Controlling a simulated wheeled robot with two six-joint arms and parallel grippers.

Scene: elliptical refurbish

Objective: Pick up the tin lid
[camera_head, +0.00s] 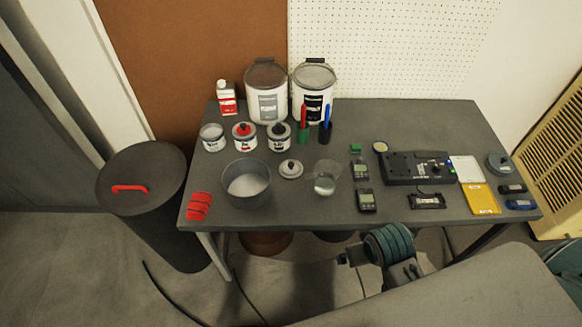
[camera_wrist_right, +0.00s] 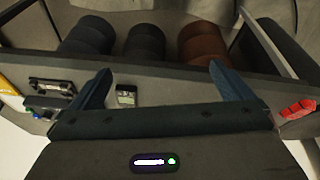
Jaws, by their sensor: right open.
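The tin lid (camera_head: 291,169), a small light-grey disc with a dark knob, lies flat on the grey workbench (camera_head: 310,210), between a large grey pot (camera_head: 247,183) and a clear beaker (camera_head: 325,178). An open tin (camera_head: 212,138) stands behind the pot. My right gripper (camera_wrist_right: 161,69) is open and empty in the right wrist view, its two fingers spread wide. In the head view my right arm's teal wrist part (camera_head: 388,245) is in front of the bench's front edge, apart from the lid. I cannot make out the lid in the wrist view. My left gripper is not in view.
Two lidded tins (camera_head: 244,136) (camera_head: 279,136), a red pen (camera_head: 303,122) and a blue pen (camera_head: 325,124) stand behind the lid. Two large buckets (camera_head: 266,92) (camera_head: 314,90) are at the back. Meters (camera_head: 367,200) and a black device (camera_head: 417,168) lie to the right.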

